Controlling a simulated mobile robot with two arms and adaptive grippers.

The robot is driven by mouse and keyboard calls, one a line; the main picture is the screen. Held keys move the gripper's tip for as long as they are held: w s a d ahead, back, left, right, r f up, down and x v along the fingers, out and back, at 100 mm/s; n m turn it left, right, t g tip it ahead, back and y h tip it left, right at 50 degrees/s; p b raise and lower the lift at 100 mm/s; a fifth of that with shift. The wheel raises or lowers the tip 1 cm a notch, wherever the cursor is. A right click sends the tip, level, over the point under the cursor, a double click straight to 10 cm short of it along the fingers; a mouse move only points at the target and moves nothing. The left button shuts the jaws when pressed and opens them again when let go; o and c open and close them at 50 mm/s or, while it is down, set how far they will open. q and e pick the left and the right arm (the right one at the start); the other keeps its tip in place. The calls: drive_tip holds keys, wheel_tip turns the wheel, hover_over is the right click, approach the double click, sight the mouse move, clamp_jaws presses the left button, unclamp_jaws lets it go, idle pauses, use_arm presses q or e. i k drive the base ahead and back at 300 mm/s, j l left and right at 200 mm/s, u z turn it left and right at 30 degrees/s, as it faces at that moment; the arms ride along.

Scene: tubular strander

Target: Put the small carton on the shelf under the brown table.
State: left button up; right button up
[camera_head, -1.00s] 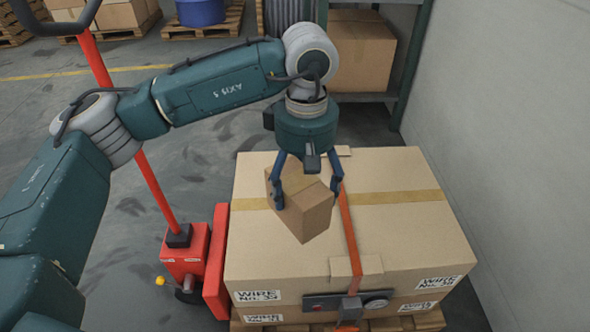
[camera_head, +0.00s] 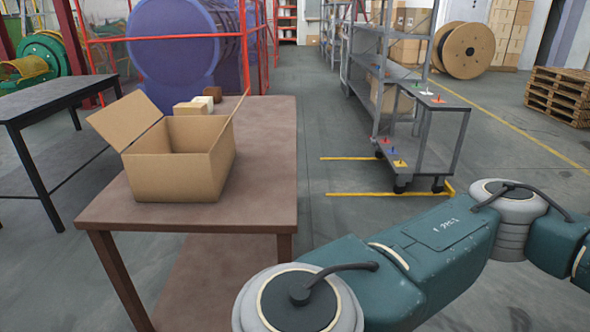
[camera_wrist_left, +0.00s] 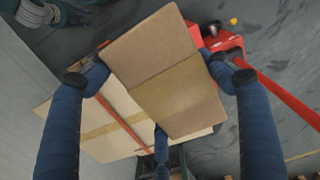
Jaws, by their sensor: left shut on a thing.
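The small carton (camera_wrist_left: 165,75), tan with a paler tape band, fills the middle of the left wrist view. My left gripper (camera_wrist_left: 153,68) is shut on it, its blue fingers on opposite sides. The brown table (camera_head: 265,150) stands left of centre in the head view. Its shelf (camera_head: 205,275) shows below the tabletop, partly hidden by the tabletop and a leg; the visible part looks bare. My right gripper is not in view.
An open carton (camera_head: 175,175) and several small boxes (camera_head: 190,107) stand on the tabletop. A dark table (camera_head: 50,98) is at left, a grey cart (camera_head: 430,150) at right. Floor between is clear. A large strapped carton (camera_wrist_left: 115,120) lies beneath the held carton.

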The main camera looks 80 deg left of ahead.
sight(192, 300)
drive_tip(key=k+j+u, duration=0.1)
drive_tip(key=k+u, duration=0.3)
drive_tip(key=k+j+u, duration=0.2)
drive_tip(key=u, duration=0.25)
drive_tip(key=k+j+u, duration=0.25)
drive_tip(key=u, duration=0.15)
drive_tip(key=k+j+u, duration=0.2)
drive_tip(key=j+u, duration=0.2)
